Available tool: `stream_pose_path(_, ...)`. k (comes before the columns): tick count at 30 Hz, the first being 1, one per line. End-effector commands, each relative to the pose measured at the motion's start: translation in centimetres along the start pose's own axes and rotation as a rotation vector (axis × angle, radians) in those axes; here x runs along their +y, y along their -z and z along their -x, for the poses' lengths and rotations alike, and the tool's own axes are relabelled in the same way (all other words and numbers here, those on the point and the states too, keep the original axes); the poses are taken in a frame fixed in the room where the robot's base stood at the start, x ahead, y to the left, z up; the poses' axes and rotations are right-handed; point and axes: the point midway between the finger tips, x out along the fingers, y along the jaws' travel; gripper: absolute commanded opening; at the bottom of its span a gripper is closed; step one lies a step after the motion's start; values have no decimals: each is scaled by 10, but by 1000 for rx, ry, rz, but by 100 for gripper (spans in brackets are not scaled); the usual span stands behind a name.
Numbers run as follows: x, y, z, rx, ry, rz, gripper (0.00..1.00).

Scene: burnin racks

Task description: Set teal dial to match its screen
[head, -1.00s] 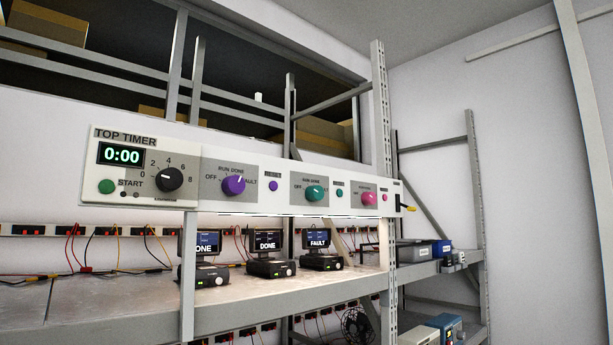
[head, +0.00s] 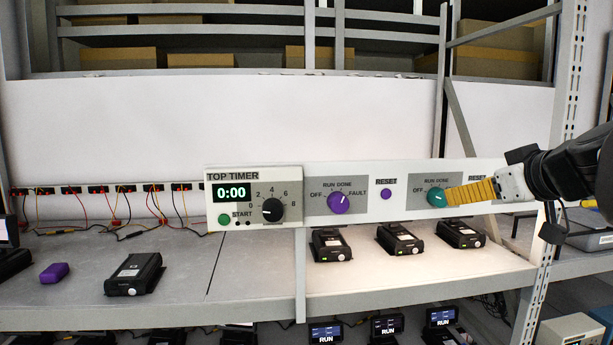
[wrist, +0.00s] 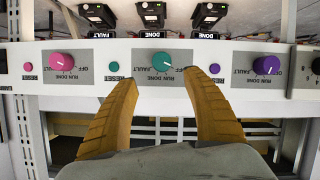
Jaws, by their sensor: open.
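The teal dial (head: 436,196) is on the white panel between the purple and pink dials. The wrist view shows the panel upside down, with the teal dial (wrist: 164,62) in the middle. Its small white mark seems to slant toward the OFF and RUN side; the exact setting is unclear. My gripper (head: 448,196) reaches in from the right with yellow fingers at the dial. In the wrist view my gripper (wrist: 160,76) is open, one finger either side of the dial, with gaps visible. The middle screen (wrist: 153,34) reads DONE; the panel hides it in the head view.
The purple dial (head: 338,203) and its reset button (head: 386,194) are to the left, beside the timer box (head: 254,203) reading 0:00. The pink dial (wrist: 61,60) is on the other side. Black units stand on the shelf (head: 255,270) behind and below the panel.

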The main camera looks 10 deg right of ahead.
Motion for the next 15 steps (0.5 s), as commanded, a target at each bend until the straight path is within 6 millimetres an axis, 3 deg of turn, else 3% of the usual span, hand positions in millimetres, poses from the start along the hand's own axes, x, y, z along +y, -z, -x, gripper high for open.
stream_pose_path(15,-1,0,-90,-1,2,0,58)
